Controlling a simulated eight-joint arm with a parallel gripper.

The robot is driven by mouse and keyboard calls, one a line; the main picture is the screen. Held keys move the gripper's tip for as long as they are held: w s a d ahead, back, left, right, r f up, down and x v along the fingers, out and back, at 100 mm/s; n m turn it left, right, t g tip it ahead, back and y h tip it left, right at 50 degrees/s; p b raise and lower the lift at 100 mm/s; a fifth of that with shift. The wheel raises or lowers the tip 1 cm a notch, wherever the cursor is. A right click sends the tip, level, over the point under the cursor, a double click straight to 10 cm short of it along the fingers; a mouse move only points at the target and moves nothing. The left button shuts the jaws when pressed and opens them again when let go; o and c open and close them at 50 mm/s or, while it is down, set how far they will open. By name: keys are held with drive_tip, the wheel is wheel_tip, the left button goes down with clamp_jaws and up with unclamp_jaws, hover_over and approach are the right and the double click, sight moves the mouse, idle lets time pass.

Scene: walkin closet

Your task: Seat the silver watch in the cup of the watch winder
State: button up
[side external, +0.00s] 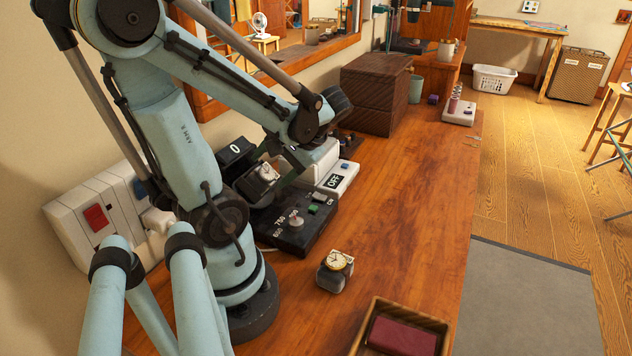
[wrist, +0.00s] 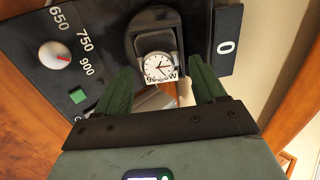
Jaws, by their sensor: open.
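The watch winder (side external: 283,232) is a black unit with a knob and a green button; it also shows in the wrist view (wrist: 85,25). The silver watch (wrist: 157,67), with a white face, lies at the dark, arched cup (wrist: 143,22) of the winder, its face towards my wrist camera. It also shows in the side view (side external: 267,172). How deep it sits in the cup is hidden. My gripper (wrist: 160,70) is open, its green fingers to either side of the watch with visible gaps. In the side view, my gripper (side external: 281,172) is close beside the watch.
A gold-faced watch on a grey cushion (side external: 336,270) stands in front of the winder. A box with an OFF display (side external: 338,178) is behind it. A wooden tray (side external: 445,326) is at the front edge. A large white switch unit (side external: 88,226) stands left.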

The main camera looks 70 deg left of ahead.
drive_tip(key=v, duration=1.1)
drive_tip(key=shift+w+d+r, duration=0.15)
drive_tip(key=shift+d+r, duration=0.05)
drive_tip(key=shift+r, duration=0.05)
drive_tip(key=w+d+f+m+t+h, duration=0.2)
drive_tip(key=w+d+f+m+t, duration=0.1)
drive_tip(key=w+d+m+t, duration=0.1)
drive_tip(key=w+d+f+m+t+h, duration=0.3)
drive_tip(key=w+d+m+t, duration=0.2)
drive_tip(key=d, duration=0.5)
drive_tip(key=w+t, duration=0.2)
drive_tip(key=t, duration=0.1)
drive_tip(key=shift+t+h, duration=0.3)
drive_tip(key=shift+t, duration=0.1)
drive_tip(key=shift+c, duration=0.5)
